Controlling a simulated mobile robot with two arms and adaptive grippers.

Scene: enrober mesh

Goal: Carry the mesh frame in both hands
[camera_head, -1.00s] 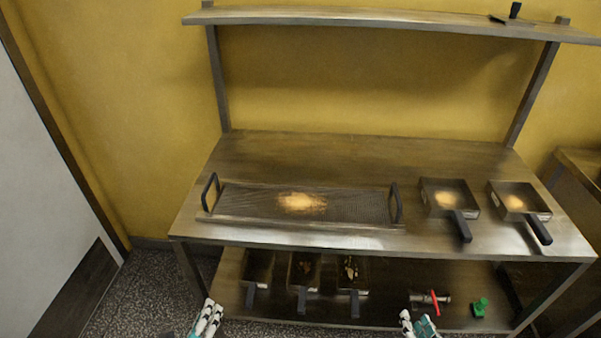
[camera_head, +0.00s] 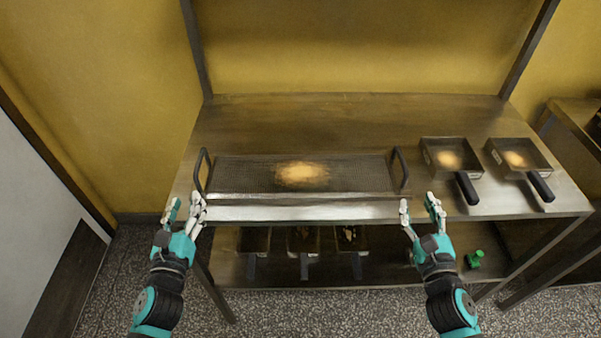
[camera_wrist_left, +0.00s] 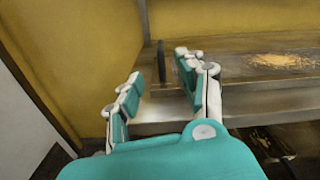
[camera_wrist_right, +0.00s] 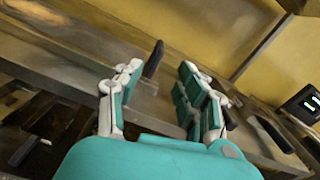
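The mesh frame (camera_head: 240,180) lies flat on the steel table, a long wire mesh with a pale crumbly pile (camera_head: 302,174) in its middle. Its left black handle (camera_head: 201,172) and right black handle (camera_head: 401,168) stand upright at its ends. My left gripper (camera_head: 183,211) is open and empty in front of the left handle; that handle shows between its fingers in the left wrist view (camera_wrist_left: 162,62). My right gripper (camera_head: 420,208) is open and empty in front of the right handle, which shows between its fingers in the right wrist view (camera_wrist_right: 153,60). Neither gripper visibly touches the frame.
Two square pans with pale contents, the nearer one (camera_head: 430,143) and the farther one (camera_head: 497,143), stand right of the frame on the table (camera_head: 350,112). Three dark pans and a green item (camera_head: 474,259) sit on the lower shelf. The table behind the frame is clear.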

